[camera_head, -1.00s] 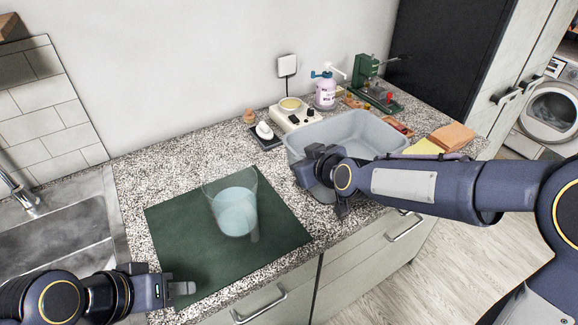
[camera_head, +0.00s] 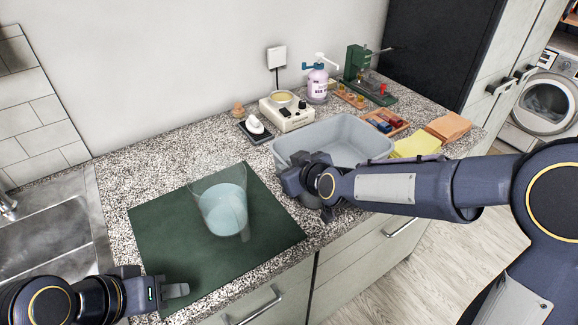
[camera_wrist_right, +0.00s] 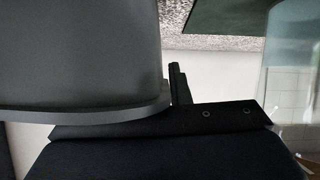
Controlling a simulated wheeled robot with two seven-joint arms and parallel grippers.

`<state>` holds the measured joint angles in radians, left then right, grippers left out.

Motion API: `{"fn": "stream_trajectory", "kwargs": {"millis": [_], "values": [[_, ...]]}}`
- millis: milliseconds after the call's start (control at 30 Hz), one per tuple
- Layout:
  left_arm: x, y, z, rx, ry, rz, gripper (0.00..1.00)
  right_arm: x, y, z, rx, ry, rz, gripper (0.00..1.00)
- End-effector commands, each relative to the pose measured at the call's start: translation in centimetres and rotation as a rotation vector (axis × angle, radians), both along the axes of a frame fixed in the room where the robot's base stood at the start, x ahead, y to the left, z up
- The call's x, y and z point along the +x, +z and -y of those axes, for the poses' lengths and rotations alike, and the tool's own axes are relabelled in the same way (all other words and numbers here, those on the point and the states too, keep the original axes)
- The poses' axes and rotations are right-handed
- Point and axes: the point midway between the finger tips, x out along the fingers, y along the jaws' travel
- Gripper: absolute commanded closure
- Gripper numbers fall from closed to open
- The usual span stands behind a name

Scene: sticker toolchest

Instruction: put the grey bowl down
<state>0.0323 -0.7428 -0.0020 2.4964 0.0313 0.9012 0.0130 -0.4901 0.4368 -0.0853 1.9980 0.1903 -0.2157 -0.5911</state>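The grey bowl (camera_wrist_right: 80,55) fills the upper left of the right wrist view, its rim beside a dark finger of my right gripper (camera_wrist_right: 178,85). Whether the bowl touches the counter cannot be seen. My left gripper (camera_head: 176,290) is at the green mat's front left edge, with no object visible in it; its finger gap is unclear.
A clear container with pale blue contents (camera_head: 223,208) stands on the green mat (camera_head: 160,245). The grey basin (camera_head: 345,130) is behind the right gripper. A hotplate (camera_head: 287,112), pump bottle (camera_head: 317,85) and green press (camera_head: 365,75) stand behind. A sink (camera_head: 50,230) is left.

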Motion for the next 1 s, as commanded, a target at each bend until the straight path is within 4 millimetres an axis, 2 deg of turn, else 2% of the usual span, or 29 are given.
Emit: {"fn": "stream_trajectory", "kwargs": {"millis": [367, 467, 600, 800, 1000], "values": [[0.0, 0.3, 0.0, 0.0, 0.0, 0.0, 0.64, 0.0, 0.4, 0.0, 0.0, 0.0, 0.0, 0.76], [0.0, 0.4, 0.0, 0.0, 0.0, 0.0, 0.64, -0.6, 0.9, 0.4, 0.001, -0.001, 0.003, 0.76], [0.0, 0.5, 0.0, 0.0, 0.0, 0.0, 0.64, -2.6, 2.2, 1.6, 0.002, 0.0, 0.004, 0.76], [0.0, 1.9, 0.0, 0.0, 0.0, 0.0, 0.64, -5.9, 4.6, 3.6, 0.002, -0.001, 0.004, 0.76], [0.0, 3.2, 0.0, 0.0, 0.0, 0.0, 0.64, -8.3, 5.9, 4.9, 0.0, 0.001, 0.001, 0.76]]}}
